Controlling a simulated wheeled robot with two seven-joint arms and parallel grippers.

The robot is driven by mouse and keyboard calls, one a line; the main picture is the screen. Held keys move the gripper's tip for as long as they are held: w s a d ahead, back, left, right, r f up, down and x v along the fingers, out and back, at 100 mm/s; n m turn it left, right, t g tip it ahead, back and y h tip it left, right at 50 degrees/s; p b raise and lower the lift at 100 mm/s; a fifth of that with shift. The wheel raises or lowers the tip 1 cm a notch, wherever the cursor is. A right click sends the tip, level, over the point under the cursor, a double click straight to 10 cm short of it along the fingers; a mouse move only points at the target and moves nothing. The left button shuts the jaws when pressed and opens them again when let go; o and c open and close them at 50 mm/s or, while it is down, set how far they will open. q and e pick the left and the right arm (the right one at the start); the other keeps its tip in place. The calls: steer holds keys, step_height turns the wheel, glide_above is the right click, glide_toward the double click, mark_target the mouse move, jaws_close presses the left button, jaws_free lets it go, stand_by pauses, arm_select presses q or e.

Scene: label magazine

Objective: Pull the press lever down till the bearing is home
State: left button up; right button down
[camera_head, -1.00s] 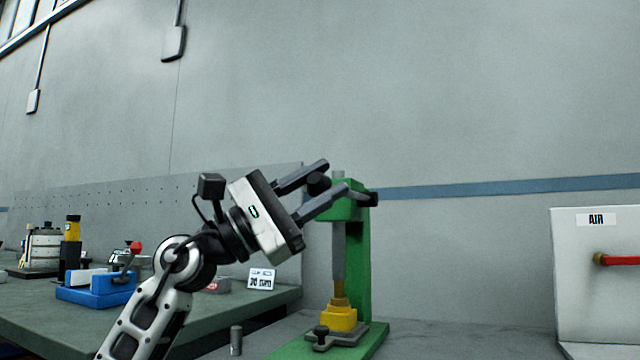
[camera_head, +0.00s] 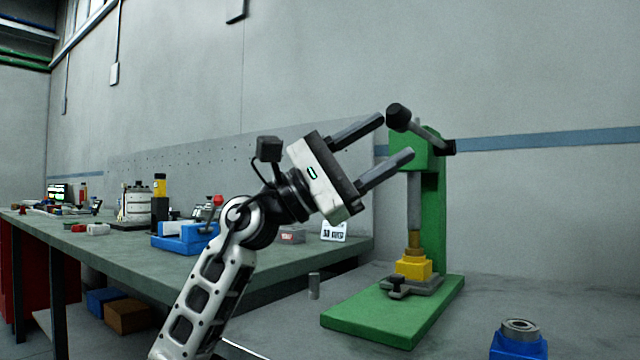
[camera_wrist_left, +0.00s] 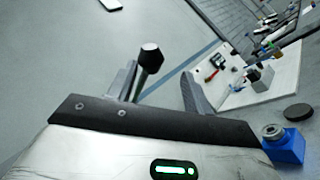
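The green press (camera_head: 430,200) stands on its green base on the grey bench. Its lever points up to the left and ends in a black knob (camera_head: 398,113). The grey ram (camera_head: 414,203) comes down onto a brass-coloured piece (camera_head: 414,241) above a yellow block (camera_head: 413,267); the bearing there cannot be made out. My left gripper (camera_head: 397,136) is open beside the press head, its fingertips near the knob. In the left wrist view the knob (camera_wrist_left: 151,56) shows near the left finger, and nothing is gripped. My right gripper is out of view.
A blue block with a metal ring (camera_head: 519,342) stands at the bottom right. A small grey cylinder (camera_head: 314,286) stands left of the press base. A blue fixture (camera_head: 186,237) and a white sign (camera_head: 334,231) are on the green-topped bench at left.

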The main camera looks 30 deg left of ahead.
arm_select(q)
steer(key=b+v, duration=0.2)
steer(key=v, duration=1)
steer(key=shift+a+f, duration=0.25)
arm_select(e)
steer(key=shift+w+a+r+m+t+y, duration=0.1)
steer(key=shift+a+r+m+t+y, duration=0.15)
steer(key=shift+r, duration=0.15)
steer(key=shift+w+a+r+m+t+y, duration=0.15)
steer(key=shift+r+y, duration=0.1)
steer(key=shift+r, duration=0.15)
arm_select(q)
steer(key=shift+s, duration=0.15)
